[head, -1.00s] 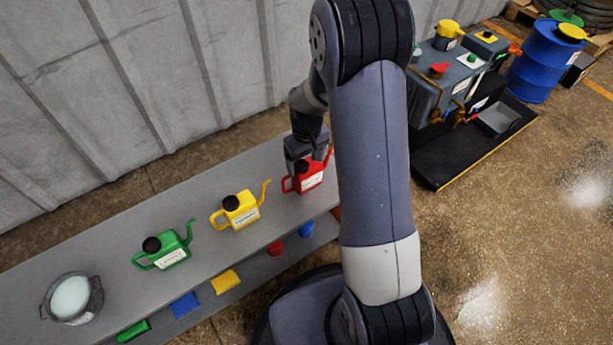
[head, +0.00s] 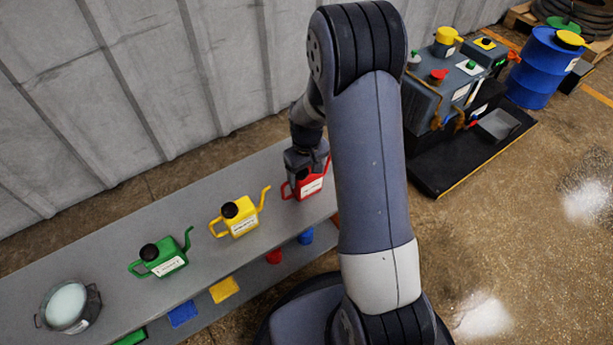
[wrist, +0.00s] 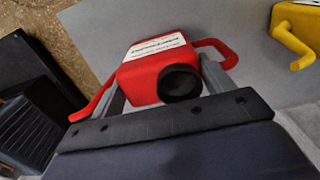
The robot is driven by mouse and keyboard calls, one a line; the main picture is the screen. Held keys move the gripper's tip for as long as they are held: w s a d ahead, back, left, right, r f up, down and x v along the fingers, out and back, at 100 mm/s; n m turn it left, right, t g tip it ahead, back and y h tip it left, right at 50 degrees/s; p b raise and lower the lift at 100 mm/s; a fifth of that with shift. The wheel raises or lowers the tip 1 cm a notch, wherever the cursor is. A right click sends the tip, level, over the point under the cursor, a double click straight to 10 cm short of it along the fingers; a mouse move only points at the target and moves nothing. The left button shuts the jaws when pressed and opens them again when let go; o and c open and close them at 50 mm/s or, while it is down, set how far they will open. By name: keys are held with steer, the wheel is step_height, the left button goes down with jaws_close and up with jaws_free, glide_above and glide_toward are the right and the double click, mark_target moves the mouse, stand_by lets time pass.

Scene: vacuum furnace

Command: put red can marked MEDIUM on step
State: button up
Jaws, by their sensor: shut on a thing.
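The red can (head: 311,183) with a white label and a dark round cap stands at the right end of the grey bench, partly hidden by my gripper and arm. The label's word is too small to read. My gripper (head: 307,168) is over the can from above. In the wrist view my gripper (wrist: 166,80) has one finger on each side of the body of the red can (wrist: 150,75), shut on it. The can's spout and handle stick out beyond the fingers. I cannot make out which thing is the step.
A yellow can (head: 239,215) and a green can (head: 163,256) stand left on the grey bench (head: 110,240), with a pot (head: 68,306) beyond. Coloured items lie on its lower shelf. A grey machine (head: 440,90) and a blue drum (head: 540,68) stand at the right.

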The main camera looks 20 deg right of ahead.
step_height(320, 180, up, 10)
steer(key=p, duration=0.3)
steer(key=shift+f, duration=0.1)
step_height(320, 180, up, 6)
steer(key=m+p, duration=0.2)
steer(key=m, duration=0.2)
step_height(320, 180, up, 13)
steer(key=p, duration=2.2)
glide_above(307, 171)
steer(key=s, duration=0.1)
steer(key=shift+s+r+p, duration=0.2)
steer(key=shift+r+p, duration=0.65)
steer(key=shift+p, duration=0.35)
stand_by(1.5)
